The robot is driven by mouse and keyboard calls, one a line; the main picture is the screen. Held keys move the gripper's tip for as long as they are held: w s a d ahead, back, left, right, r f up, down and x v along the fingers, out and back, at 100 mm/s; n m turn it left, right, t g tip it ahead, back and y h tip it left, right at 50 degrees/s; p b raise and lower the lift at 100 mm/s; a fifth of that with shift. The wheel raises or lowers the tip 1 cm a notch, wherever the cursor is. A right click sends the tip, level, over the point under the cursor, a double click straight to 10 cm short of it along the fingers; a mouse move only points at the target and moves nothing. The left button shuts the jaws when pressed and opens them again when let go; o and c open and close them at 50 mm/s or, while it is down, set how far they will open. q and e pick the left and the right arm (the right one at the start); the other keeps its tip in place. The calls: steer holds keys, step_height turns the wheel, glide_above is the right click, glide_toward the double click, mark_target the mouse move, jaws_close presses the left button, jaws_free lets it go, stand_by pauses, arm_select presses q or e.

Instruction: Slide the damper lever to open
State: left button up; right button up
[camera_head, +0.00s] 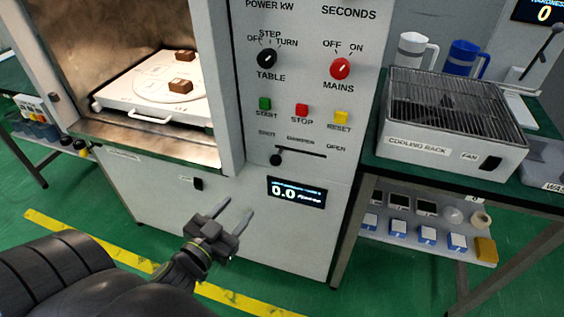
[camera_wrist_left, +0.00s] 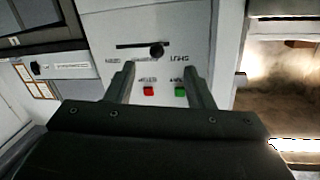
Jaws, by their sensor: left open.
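The damper lever is a black round knob (camera_head: 276,160) on a dark horizontal slot (camera_head: 303,154) in the white front panel. It sits at the slot's left end, by the SHUT label; OPEN is printed at the right end. The knob also shows in the left wrist view (camera_wrist_left: 157,49), where the panel appears upside down. My left gripper (camera_head: 234,214) is open and empty, below and left of the knob in the head view, apart from it. In the wrist view its two fingers (camera_wrist_left: 158,78) point toward the panel, with the knob beyond and between their tips. My right gripper is not in view.
Above the slot are green (camera_head: 264,104), red (camera_head: 302,110) and yellow (camera_head: 341,117) buttons. A display (camera_head: 297,192) reading 0.0 lies below. The open chamber holds a white tray (camera_head: 152,116). A cooling rack (camera_head: 450,140) stands right. Space before the panel is free.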

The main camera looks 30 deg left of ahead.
arm_select(q)
step_height(320, 180, up, 2)
steer(key=p, duration=0.2)
glide_toward(272, 164)
steer(key=shift+t, duration=0.3)
steer(key=w, duration=0.3)
steer(key=w+p, duration=0.1)
steer(key=w, duration=0.6)
steer(key=shift+w+a+f, duration=0.25)
steer(key=shift+a, duration=0.05)
steer(key=shift+w, duration=0.5)
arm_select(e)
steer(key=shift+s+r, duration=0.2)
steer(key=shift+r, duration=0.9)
arm_select(q)
jaws_close()
